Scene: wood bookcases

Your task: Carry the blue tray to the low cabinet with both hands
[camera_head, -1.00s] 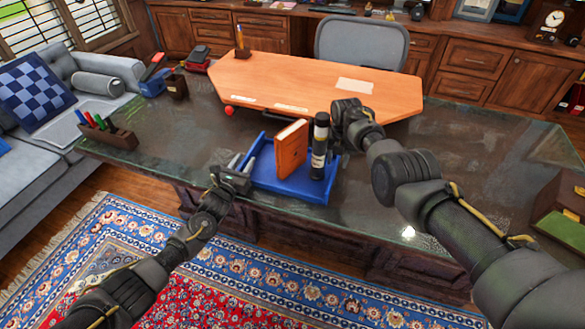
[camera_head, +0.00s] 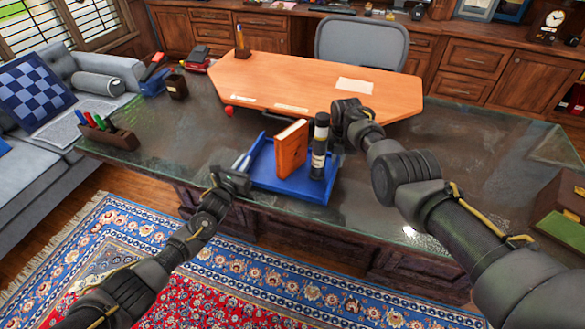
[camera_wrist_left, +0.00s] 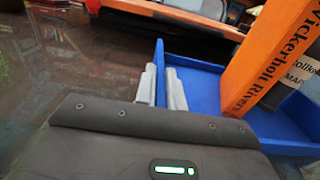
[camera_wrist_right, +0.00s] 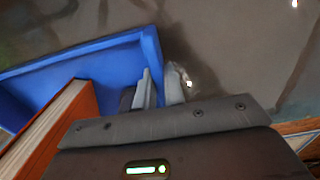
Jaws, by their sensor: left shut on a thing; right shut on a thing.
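The blue tray (camera_head: 290,186) is at the front edge of the dark desk in the head view; whether it rests on the top or hangs just above it I cannot tell. An orange book (camera_head: 290,150) stands upright in it beside a dark bottle with a pale label (camera_head: 319,150). My left gripper (camera_head: 243,163) is shut on the tray's left wall, which shows between its fingers in the left wrist view (camera_wrist_left: 160,85). My right gripper (camera_head: 338,150) is shut on the tray's right wall; the right wrist view shows its fingers astride that wall (camera_wrist_right: 160,85). The low cabinet cannot be told for certain.
A raised orange wooden desktop (camera_head: 310,85) lies just behind the tray. A pen holder (camera_head: 108,132) stands at the desk's left end, and a dark cup (camera_head: 176,86) farther back.

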